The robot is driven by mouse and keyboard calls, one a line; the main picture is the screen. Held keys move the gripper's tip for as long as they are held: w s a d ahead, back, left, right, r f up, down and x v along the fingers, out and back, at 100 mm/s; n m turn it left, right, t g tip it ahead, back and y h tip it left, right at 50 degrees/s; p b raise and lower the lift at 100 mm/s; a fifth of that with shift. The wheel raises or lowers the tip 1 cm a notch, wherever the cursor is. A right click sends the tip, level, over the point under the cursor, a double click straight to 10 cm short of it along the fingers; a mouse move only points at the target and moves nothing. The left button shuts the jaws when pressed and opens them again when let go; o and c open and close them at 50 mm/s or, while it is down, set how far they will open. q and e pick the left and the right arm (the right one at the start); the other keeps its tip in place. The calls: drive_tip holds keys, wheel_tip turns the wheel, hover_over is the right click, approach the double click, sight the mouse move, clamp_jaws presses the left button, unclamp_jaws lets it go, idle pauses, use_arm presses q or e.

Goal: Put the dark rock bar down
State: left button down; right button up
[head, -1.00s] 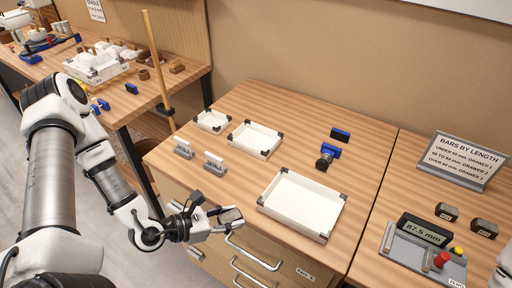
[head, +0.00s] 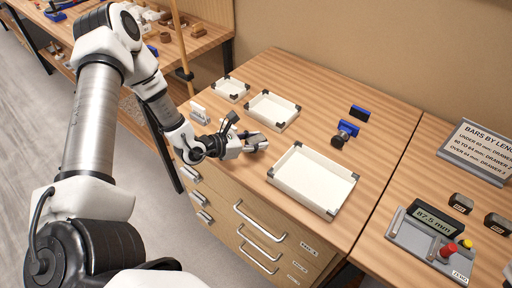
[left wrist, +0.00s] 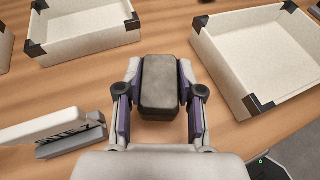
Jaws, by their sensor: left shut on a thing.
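My left gripper (head: 262,142) is shut on the dark rock bar (left wrist: 160,85), which sits between its two purple-lined fingers in the left wrist view. In the head view the gripper is over the wooden table (head: 240,185), left of the large white tray (head: 300,196) and in front of the middle tray (head: 283,125). I cannot tell whether the bar touches the table. My right gripper is not in view.
A small tray (head: 218,97) stands farther back. A white-and-grey holder (head: 200,112) stands left of the gripper. Blue tools (head: 346,128) lie behind the large tray. A gauge reading 87.5 mm (head: 432,222) and two dark bars (head: 461,203) are at right. The drawers below (head: 250,228) look shut.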

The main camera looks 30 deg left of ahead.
sight(257, 154)
use_arm(q)
wheel_tip(257, 154, down, 3)
drive_tip(key=shift+d, duration=0.1)
drive_tip(key=shift+w+f, duration=0.15)
drive_tip(key=shift+s+f, duration=0.1)
drive_tip(key=shift+s, duration=0.1)
drive_tip(key=c, duration=0.9)
unclamp_jaws()
drive_tip(key=shift+c, duration=0.2)
drive_tip(key=shift+o, duration=1.1)
drive_tip(key=shift+w, duration=0.1)
